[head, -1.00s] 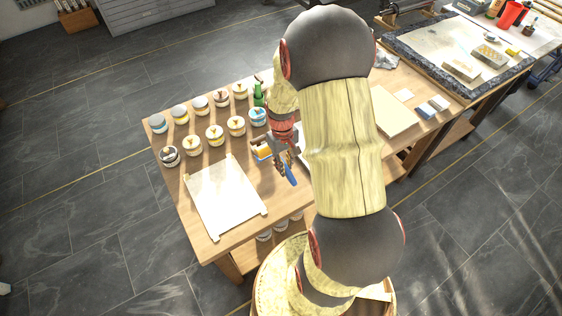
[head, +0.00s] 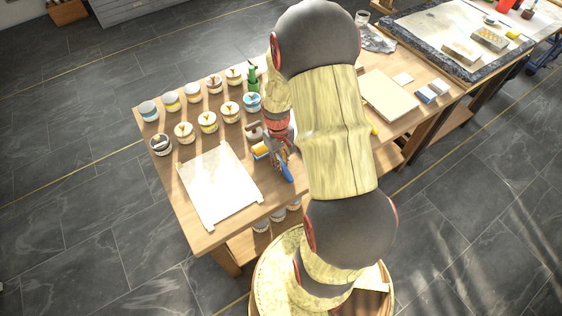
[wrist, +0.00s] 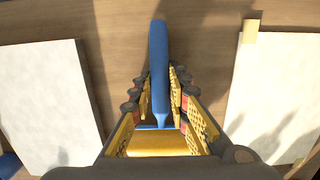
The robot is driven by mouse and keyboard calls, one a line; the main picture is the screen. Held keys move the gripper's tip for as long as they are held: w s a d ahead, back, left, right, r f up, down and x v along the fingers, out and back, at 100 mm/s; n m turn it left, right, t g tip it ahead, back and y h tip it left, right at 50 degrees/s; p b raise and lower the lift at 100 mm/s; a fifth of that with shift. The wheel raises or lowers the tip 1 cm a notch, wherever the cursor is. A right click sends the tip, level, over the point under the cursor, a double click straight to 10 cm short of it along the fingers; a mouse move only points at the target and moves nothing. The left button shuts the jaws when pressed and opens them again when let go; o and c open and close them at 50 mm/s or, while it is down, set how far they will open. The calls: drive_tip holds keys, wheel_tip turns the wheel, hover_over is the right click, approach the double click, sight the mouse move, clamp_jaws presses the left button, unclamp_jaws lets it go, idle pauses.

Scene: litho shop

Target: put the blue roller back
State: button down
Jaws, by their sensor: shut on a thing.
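The roller has a blue handle (wrist: 158,70) and an amber drum (wrist: 165,143) with blue at its edge in the wrist view. My gripper (wrist: 160,90) is shut on the blue handle, which stands between its yellow-padded fingers. In the head view my gripper (head: 277,155) is over the right part of the wooden table (head: 215,232), beside the white sheet. The handle (head: 287,172) points toward the near edge and the drum (head: 261,150) shows left of the fingers. My arm hides the table to the right. I cannot tell whether the roller touches the tabletop.
The white sheet (head: 215,187) lies at the front left. Several ink jars (head: 208,122) stand in rows behind it, with a green bottle (head: 252,80) close by. A pale board (head: 390,95) and small blue-and-white blocks (head: 432,92) lie right of my arm.

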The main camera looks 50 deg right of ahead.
idle(0.4)
drive_tip(key=c, duration=1.6)
unclamp_jaws()
drive_tip(key=shift+f, duration=0.1)
drive_tip(key=shift+c, duration=0.2)
wheel_tip(320, 180, up, 12)
drive_tip(key=w, duration=0.1)
drive_tip(key=shift+d, duration=0.1)
